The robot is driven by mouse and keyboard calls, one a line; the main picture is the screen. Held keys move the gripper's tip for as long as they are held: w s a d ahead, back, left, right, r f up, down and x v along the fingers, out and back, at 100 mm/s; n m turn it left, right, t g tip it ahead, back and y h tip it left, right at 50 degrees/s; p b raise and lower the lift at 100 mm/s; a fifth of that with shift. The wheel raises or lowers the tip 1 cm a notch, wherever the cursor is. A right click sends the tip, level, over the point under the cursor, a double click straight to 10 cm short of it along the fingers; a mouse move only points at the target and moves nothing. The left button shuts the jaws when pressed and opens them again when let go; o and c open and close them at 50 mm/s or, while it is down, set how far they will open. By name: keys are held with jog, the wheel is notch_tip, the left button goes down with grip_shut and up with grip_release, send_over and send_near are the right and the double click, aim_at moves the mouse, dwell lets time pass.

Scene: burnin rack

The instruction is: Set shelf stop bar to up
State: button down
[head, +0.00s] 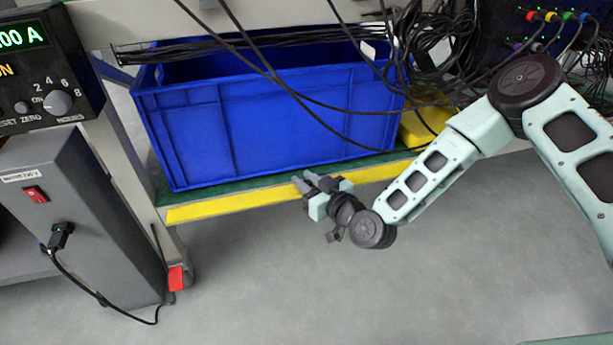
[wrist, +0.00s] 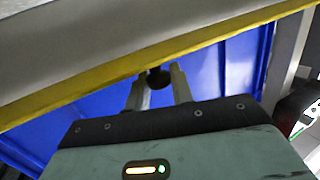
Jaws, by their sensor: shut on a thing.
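The shelf stop bar (head: 240,202) looks to be the long yellow bar along the front edge of the low shelf. It runs below the front face of the blue bin (head: 275,128), not across it. In the wrist view the yellow bar (wrist: 100,78) slants up to the right, with blue bin wall beyond it. A short dark knob (wrist: 157,80) shows by the bar, between my fingers. My gripper (head: 304,179) is at the bar's front, shut on this knob. In the head view the knob is hidden by my gripper.
Black cables (head: 300,97) hang across the bin's front. A grey power unit (head: 75,220) stands at the left beside the rack leg. A yellow thing (head: 424,124) sits right of the bin. The floor (head: 270,290) in front is clear.

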jog(key=shift+w+d+r+h+p, duration=0.1)
jog(key=shift+r+h+p, duration=0.15)
jog(key=shift+h+p, duration=0.1)
jog(key=g+p, duration=0.1)
jog(key=p, duration=0.2)
jog(key=w+m+g+h+p, duration=0.1)
jog(key=p, duration=0.2)
jog(key=shift+r, duration=0.35)
jog(key=g+p, duration=0.1)
jog(key=p, duration=0.1)
jog(key=g+h+p, duration=0.1)
jog(key=shift+w+m+p, duration=0.3)
jog(key=shift+w+p, duration=0.1)
jog(key=shift+w+g+p, duration=0.1)
jog(key=shift+g+p, duration=0.2)
jog(key=shift+p, duration=0.05)
jog(key=shift+w+a+f+m+g+h+p, duration=0.1)
jog(key=shift+w+a+m+g+h+p, duration=0.15)
jog(key=shift+g+h+p, duration=0.4)
jog(key=shift+d, duration=0.1)
jog(key=c, duration=1.3)
grip_release()
jog(key=shift+y, duration=0.3)
